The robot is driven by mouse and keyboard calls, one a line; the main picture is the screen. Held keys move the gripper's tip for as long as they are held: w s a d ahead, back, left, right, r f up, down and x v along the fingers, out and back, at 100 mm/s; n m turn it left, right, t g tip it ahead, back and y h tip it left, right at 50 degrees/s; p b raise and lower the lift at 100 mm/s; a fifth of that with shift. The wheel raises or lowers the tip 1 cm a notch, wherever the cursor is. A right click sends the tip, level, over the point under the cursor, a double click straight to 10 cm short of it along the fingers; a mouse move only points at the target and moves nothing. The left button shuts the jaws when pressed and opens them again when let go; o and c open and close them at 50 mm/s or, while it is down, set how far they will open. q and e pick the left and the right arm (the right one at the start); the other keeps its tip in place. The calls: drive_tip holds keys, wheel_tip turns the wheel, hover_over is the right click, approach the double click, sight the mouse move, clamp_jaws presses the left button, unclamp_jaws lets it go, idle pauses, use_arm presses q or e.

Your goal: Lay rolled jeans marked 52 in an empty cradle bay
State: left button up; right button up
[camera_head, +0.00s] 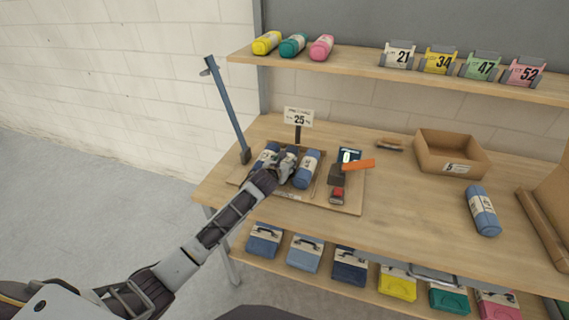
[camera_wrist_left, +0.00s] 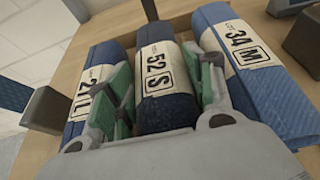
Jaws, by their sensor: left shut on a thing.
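The rolled jeans marked 52 S (camera_wrist_left: 160,95) are a dark blue roll with a cream band. My left gripper (camera_wrist_left: 158,70) is shut on them, with a green-padded finger on each side; in the head view the gripper (camera_head: 284,170) covers part of the roll. The roll is in the middle of the wooden cradle (camera_head: 321,190), between a roll marked 21 L (camera_wrist_left: 100,90) and a roll marked 34 M (camera_wrist_left: 240,65). Whether its underside touches the cradle is hidden. My right gripper is not in view.
A 25 sign (camera_head: 299,118) stands behind the cradle and a blue post (camera_head: 228,110) to its left. An orange-handled device (camera_head: 358,165) is just right. Another blue roll (camera_head: 482,210) and an open cardboard box (camera_head: 450,150) are farther right.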

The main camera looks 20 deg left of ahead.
use_arm(q)
drive_tip(key=o, duration=1)
drive_tip(key=shift+r, duration=0.1)
drive_tip(key=shift+v, duration=6)
